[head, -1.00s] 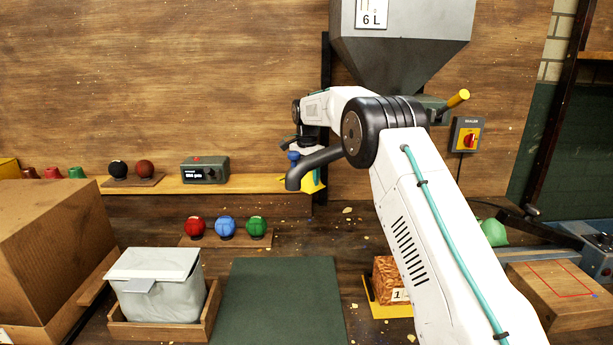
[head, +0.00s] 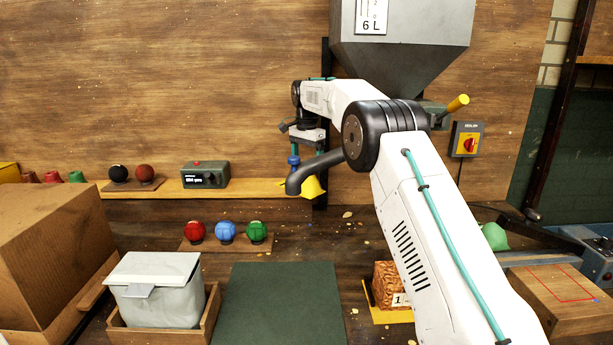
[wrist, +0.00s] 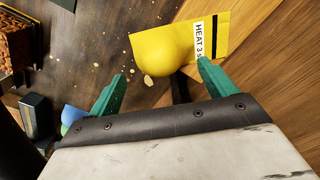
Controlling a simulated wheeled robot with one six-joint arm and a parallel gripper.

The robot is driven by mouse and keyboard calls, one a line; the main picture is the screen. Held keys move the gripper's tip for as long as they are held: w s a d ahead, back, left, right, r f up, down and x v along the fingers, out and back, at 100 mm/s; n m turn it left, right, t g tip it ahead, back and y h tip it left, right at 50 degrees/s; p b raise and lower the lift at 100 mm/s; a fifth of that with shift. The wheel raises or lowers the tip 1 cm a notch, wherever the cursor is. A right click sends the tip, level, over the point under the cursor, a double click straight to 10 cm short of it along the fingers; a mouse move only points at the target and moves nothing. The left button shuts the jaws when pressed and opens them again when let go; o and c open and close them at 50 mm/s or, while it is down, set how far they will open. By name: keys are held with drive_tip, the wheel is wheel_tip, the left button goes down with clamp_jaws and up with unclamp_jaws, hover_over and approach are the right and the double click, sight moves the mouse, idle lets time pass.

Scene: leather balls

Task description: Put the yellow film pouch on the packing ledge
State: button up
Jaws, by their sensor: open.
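The yellow film pouch (head: 313,187) is at the right end of the long wooden ledge (head: 235,186) along the back wall. In the wrist view the pouch (wrist: 163,48) has a rounded bulge and a white label reading "HEAT 3 s". It lies across the ledge's front edge, its bulge towards the open side; how firmly it rests I cannot tell. My gripper (head: 306,165) is open above the pouch. In the wrist view its green fingertips (wrist: 162,72) are apart, and nothing is clamped between them.
A grey control box (head: 205,175) and dark and red balls (head: 145,171) stand farther left on the ledge. Red, blue and green balls (head: 226,231) sit on a rack below. A grey hopper (head: 400,45) hangs above right. The green mat (head: 280,305) is bare.

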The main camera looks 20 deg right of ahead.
wheel_tip(320, 180, up, 5)
drive_tip(key=shift+r, duration=0.2)
idle(0.4)
drive_tip(key=shift+s+r, duration=0.1)
drive_tip(key=s+a+r+n+y, duration=0.1)
drive_tip(key=s+a+r+n, duration=0.15)
drive_tip(key=s, duration=0.25)
drive_tip(key=s+a+r+n, duration=0.1)
drive_tip(key=s+a+r, duration=0.2)
drive_tip(key=s+a, duration=0.15)
drive_tip(key=s+r+n, duration=0.1)
drive_tip(key=s+r, duration=0.1)
drive_tip(key=s, duration=0.7)
drive_tip(key=s+r+n, duration=0.2)
drive_tip(key=s, duration=0.6)
drive_tip(key=s+f+n, duration=0.2)
drive_tip(key=s+f, duration=0.2)
drive_tip(key=s, duration=0.6)
drive_tip(key=s+d+f+n+t, duration=0.1)
drive_tip(key=s+f, duration=0.4)
drive_tip(key=s, duration=0.6)
drive_tip(key=s+d+f+n+h, duration=0.1)
drive_tip(key=s+f+n, duration=0.2)
drive_tip(key=s, duration=0.7)
drive_tip(key=shift+s+f, duration=0.3)
drive_tip(key=shift+f, duration=0.45)
